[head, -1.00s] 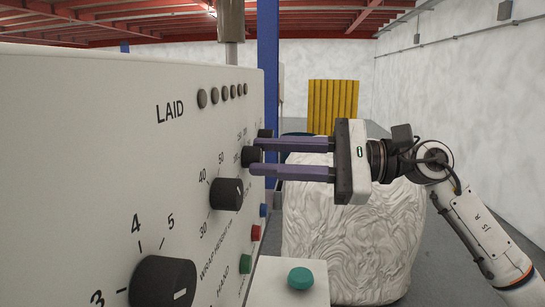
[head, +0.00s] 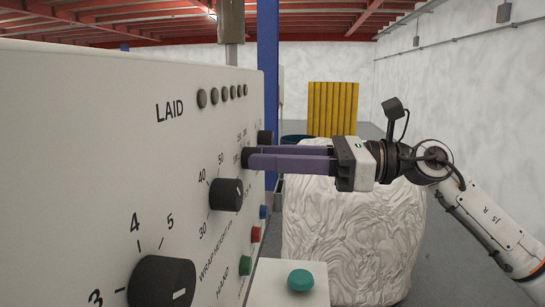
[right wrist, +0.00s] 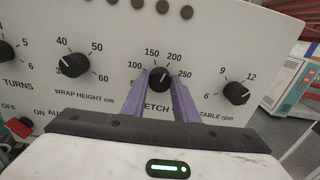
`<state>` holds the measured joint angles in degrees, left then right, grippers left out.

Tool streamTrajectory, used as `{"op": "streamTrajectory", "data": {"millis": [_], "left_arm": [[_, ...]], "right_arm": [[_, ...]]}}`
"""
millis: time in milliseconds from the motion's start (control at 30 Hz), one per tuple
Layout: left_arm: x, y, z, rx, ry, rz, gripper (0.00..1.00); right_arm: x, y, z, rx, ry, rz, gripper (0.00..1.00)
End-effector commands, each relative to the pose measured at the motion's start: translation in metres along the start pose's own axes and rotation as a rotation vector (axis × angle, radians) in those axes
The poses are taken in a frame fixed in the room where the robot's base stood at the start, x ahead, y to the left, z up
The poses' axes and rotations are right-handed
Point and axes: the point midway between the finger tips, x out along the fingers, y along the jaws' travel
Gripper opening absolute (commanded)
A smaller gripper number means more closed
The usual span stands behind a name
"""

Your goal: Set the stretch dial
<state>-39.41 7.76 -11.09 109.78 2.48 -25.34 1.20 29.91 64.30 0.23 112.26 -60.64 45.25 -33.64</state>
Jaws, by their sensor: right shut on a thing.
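The stretch dial is a black round knob on the white control panel, and it shows in the right wrist view (right wrist: 161,81) below the marks 150 and 200. My right gripper (right wrist: 160,88) is shut on this dial, with one purple finger on each side of it. In the head view the right gripper (head: 252,160) reaches in from the right, and its fingertips meet the stretch dial (head: 247,157) at the panel. The fingers partly hide the dial's scale. Its pointer is too small to read surely. My left gripper is not in view.
The panel (head: 90,150) also carries the wrap height dial (head: 226,194), the turns dial (head: 163,284) and the table rpm dial (right wrist: 236,93). Coloured buttons sit low on the panel. A green button (head: 300,280) and a white wrapped load (head: 350,240) stand below my right arm.

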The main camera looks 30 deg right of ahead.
Motion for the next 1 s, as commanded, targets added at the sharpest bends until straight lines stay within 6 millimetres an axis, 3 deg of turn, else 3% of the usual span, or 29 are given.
{"op": "streamTrajectory", "data": {"millis": [300,833,867,933,1000], "left_arm": [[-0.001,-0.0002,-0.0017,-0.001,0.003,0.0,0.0],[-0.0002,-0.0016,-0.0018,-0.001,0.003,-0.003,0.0],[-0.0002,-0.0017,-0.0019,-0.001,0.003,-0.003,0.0],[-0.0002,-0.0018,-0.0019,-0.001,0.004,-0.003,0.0],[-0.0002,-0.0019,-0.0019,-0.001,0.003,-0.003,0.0]], "right_arm": [[0.0001,-0.0002,-0.0006,0.124,0.002,0.0,0.04],[0.0002,0.0,-0.0007,0.147,0.001,0.001,0.04],[0.0002,0.0,-0.0007,0.147,0.001,0.001,0.3],[0.0002,0.0,-0.0007,0.147,0.001,0.001,0.42],[0.0002,0.0,-0.0006,0.147,0.001,0.001,0.45]]}}
